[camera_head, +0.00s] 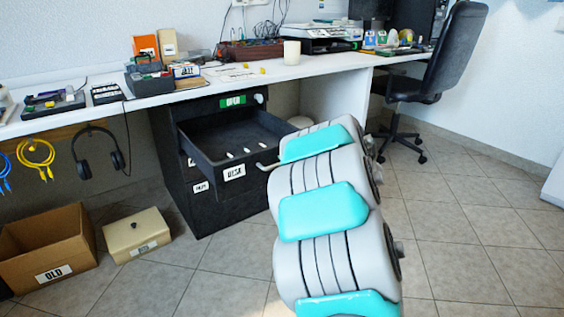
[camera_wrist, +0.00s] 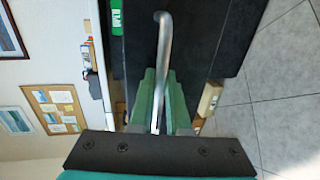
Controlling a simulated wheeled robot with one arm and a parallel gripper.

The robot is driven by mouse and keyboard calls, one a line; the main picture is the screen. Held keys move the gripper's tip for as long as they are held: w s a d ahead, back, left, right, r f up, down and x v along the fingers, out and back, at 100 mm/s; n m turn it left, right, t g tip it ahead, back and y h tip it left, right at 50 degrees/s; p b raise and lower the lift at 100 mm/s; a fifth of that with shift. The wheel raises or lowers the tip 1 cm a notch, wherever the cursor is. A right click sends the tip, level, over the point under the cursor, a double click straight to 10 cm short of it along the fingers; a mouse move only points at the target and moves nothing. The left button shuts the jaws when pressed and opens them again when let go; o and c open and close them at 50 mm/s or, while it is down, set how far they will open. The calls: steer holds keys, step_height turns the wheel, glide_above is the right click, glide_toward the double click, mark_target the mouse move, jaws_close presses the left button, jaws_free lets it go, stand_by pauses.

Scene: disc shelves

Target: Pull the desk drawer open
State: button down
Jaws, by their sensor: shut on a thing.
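The black desk drawer (camera_head: 218,178) stands pulled out of the black cabinet under the desk. Its front bears a white label, and several small white things lie inside. The drawer's metal handle (camera_head: 266,166) sticks out at the front, partly hidden by my arm in the head view. In the wrist view, the handle is a bent silver bar (camera_wrist: 164,45) running between the green fingers of my gripper (camera_wrist: 160,85). The gripper is shut on this handle. In the head view my arm hides the gripper.
The white desk (camera_head: 215,84) runs above, bearing a printer (camera_head: 318,38), a white cup (camera_head: 292,52) and boxes. An office chair (camera_head: 450,60) stands right. A cardboard box (camera_head: 50,250) and a beige box (camera_head: 135,235) are on the floor left. Tiled floor is free at right.

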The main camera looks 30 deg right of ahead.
steer(key=shift+s, duration=0.7)
steer(key=c, duration=0.9)
jaws_free()
steer(key=v, duration=0.7)
steer(key=shift+s, duration=0.4)
steer(key=shift+r, duration=0.1)
